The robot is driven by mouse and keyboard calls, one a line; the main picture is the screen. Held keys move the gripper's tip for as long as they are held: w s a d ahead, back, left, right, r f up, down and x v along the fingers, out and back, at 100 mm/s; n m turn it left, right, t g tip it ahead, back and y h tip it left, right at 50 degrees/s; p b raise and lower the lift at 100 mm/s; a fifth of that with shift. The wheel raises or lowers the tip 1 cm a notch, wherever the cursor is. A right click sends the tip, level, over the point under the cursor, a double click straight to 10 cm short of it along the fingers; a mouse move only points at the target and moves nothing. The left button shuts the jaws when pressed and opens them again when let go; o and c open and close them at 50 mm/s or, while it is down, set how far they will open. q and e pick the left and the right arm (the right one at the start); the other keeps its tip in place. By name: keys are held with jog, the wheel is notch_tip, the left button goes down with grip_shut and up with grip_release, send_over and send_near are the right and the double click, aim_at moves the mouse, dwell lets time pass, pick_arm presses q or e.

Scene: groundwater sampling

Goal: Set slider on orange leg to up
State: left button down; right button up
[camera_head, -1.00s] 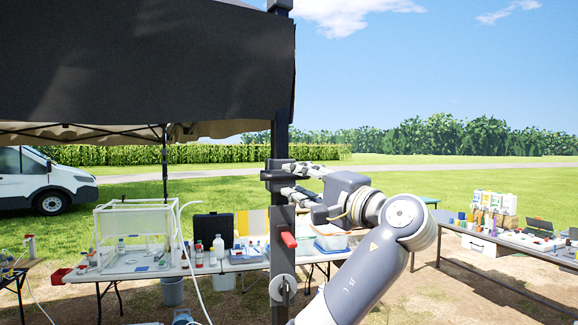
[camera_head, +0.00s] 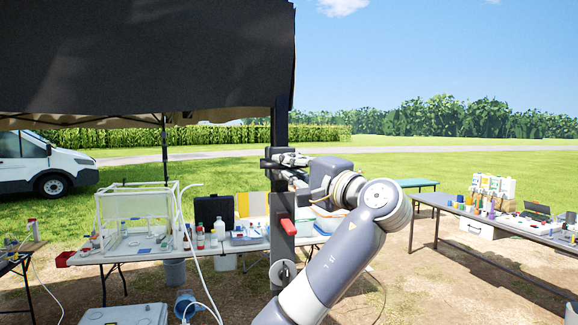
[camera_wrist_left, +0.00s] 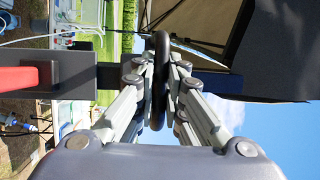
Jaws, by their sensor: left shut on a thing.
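A dark upright canopy leg (camera_head: 282,195) stands in the middle of the head view, with a red-orange handle (camera_head: 287,227) low on it. The leg looks dark, not orange. A black slider bracket (camera_head: 266,163) sits on the leg below the canopy edge. My left gripper (camera_head: 290,160) comes from the right and is shut at the slider's side. In the left wrist view, the fingers (camera_wrist_left: 162,85) close on a dark rounded ring-like part (camera_wrist_left: 161,45), and the leg (camera_wrist_left: 78,75) lies sideways to the left. The fingers partly hide the slider. My right gripper is not in view.
The dark canopy cloth (camera_head: 140,60) hangs just above the slider. A table (camera_head: 130,253) with a clear-walled frame box (camera_head: 135,215) and bottles stands behind the leg. Another loaded table (camera_head: 470,213) stands at right. A pale wheel-like part (camera_head: 283,273) sits low on the leg.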

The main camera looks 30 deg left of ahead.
pick_arm(q)
jog(key=shift+r, duration=1.95)
jog(key=c, duration=1.6)
grip_release()
jog(key=shift+c, duration=0.2)
jog(key=shift+d, duration=0.1)
jog(key=v, duration=1.2)
jog(key=shift+w, duration=0.1)
